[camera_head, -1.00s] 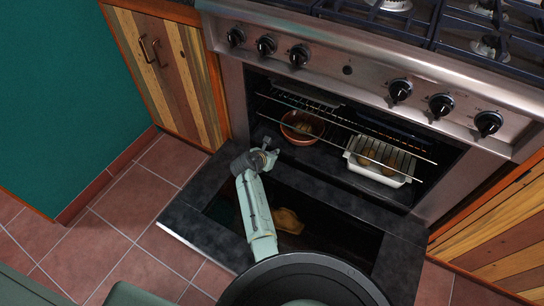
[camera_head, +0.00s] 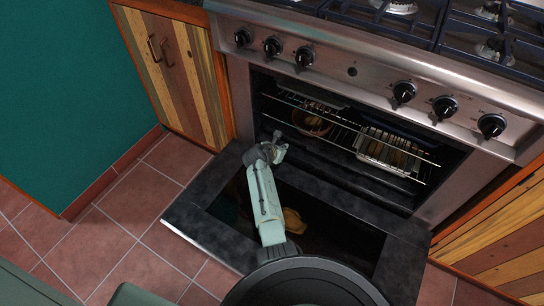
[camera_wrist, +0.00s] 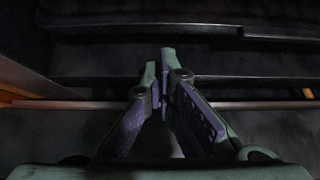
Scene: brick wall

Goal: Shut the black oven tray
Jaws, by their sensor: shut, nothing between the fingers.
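The black oven tray (camera_head: 342,136) is inside the oven in the head view, dark and hard to tell from the cavity. A brown bowl (camera_head: 312,122) and a pale rectangular dish (camera_head: 390,152) sit on it, behind the rack's front bars and in shadow. The tray's front edge is not clear. My gripper (camera_head: 283,149) is shut and empty, at the oven mouth on the left, in front of and below the bowl. In the wrist view my gripper (camera_wrist: 165,58) points at dark horizontal edges inside the oven; I cannot tell whether it touches one.
The oven door (camera_head: 195,225) lies open and low beneath my arm, its dark glass showing a yellowish reflection. A wire rack (camera_head: 410,150) crosses the oven opening. Knobs and a hob are above. A wooden cabinet (camera_head: 165,60) stands left; tiled floor (camera_head: 130,215) is clear at the left.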

